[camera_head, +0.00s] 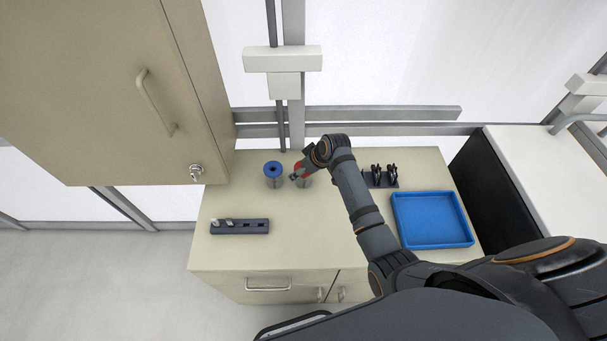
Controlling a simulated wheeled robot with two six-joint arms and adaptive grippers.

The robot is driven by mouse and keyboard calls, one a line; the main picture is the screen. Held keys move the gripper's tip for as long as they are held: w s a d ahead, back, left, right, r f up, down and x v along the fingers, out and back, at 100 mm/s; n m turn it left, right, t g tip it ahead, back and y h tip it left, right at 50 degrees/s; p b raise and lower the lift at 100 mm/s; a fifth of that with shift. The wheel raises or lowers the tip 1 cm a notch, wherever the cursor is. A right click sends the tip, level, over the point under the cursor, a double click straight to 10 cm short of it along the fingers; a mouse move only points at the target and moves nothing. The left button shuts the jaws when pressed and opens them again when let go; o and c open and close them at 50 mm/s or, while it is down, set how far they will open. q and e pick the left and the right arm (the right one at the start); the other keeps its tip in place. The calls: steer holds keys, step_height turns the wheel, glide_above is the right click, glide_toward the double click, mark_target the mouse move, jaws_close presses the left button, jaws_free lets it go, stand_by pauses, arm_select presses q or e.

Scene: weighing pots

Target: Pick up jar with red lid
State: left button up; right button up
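The jar with the red lid (298,168) stands at the back of the beige cabinet top, just right of a jar with a blue lid (273,169). My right arm reaches in from the lower right. Its gripper (301,174) is at the red-lidded jar and hides part of it. The fingers are too small and covered to tell whether they are open or shut on the jar. My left gripper is not in view.
A dark slotted rack (240,227) lies at the front left of the cabinet top (300,235). A blue tray (432,220) sits on the right, with a black holder (381,177) behind it. A wall cupboard (105,80) overhangs the left. The middle front is clear.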

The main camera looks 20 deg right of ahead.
steer(key=shift+s+r, duration=0.1)
steer(key=c, duration=0.5)
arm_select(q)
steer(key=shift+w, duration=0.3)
arm_select(e)
steer(key=c, duration=0.8)
steer(key=shift+r+b, duration=0.3)
steer(key=shift+r, duration=0.2)
steer(key=shift+r+b, duration=0.4)
steer(key=shift+r, duration=0.35)
arm_select(q)
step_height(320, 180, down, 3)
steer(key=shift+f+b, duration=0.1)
steer(key=shift+b, duration=0.8)
arm_select(e)
steer(key=s+d+r, duration=0.5)
steer(key=s+r, duration=0.2)
steer(key=s+d+r, duration=0.3)
steer(key=s, duration=0.1)
steer(key=shift+d+r, duration=0.25)
steer(key=shift+d, duration=0.05)
